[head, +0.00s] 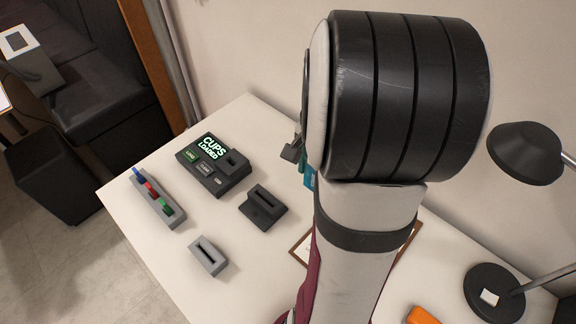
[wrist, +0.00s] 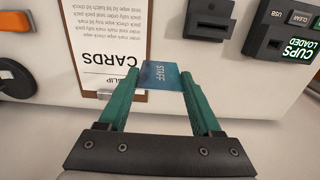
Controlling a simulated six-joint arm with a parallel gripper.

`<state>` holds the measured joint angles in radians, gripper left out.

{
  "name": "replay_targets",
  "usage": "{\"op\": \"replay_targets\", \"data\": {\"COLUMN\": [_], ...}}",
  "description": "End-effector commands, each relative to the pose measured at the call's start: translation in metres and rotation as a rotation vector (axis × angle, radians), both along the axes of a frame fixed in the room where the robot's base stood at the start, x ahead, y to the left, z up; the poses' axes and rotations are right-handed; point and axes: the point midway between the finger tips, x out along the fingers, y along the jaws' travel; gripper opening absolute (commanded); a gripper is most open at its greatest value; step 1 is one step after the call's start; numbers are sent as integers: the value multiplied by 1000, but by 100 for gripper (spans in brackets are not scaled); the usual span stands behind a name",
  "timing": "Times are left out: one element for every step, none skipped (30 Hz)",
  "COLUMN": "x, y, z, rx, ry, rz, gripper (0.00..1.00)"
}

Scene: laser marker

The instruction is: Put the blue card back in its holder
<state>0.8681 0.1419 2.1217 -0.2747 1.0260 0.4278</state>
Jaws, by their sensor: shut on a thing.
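The blue card (wrist: 166,73), marked STAFF, is in my gripper (wrist: 165,84), between the tips of its green fingers in the wrist view. It is over the white table, by the top right of a paper slip. In the head view my arm hides most of the gripper, and only a bit of blue-teal (head: 309,180) shows beside it. A dark slotted holder (head: 265,212) stands on the table, left of my arm; it also shows in the wrist view (wrist: 211,32), beyond the card. A light grey slotted holder (head: 206,265) stands nearer the front edge. Both slots look empty.
A black control box (head: 222,181) reads CUPS LOADED. A grey rack (head: 168,217) holds blue, red and green pieces. A clipboard slip (wrist: 105,40) headed CARDS lies flat. A lamp (head: 526,152) and an orange object (head: 423,315) are at the right. Bare table separates the holders.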

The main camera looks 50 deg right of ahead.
Motion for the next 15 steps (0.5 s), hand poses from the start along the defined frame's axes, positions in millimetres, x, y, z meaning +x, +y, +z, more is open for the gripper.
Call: {"op": "replay_targets", "data": {"x": [-1,-2,-2,-2,-2,-2,-2,-1,-1,1,3,8,14,20,30], "y": [-1,-1,-1,-1,-1,-1,-1,-1,0,1,3,8,14,20,32], "z": [1,1,1,1,1,1,1,1,1,1,0,-1,-2,-3,-5], "rx": [-1,-1,0,0,0,0,0,0,0,0,0,1,1,2,1], "ry": [0,0,0,0,0,0,0,0,0,0,0,1,1,1,1], "rz": [-1,-1,0,0,0,0,0,0,0,2,3,5,5,8,11], "gripper": [3,3,3,3,3,3,3,3,3,3,3,3,3,3,3]}}
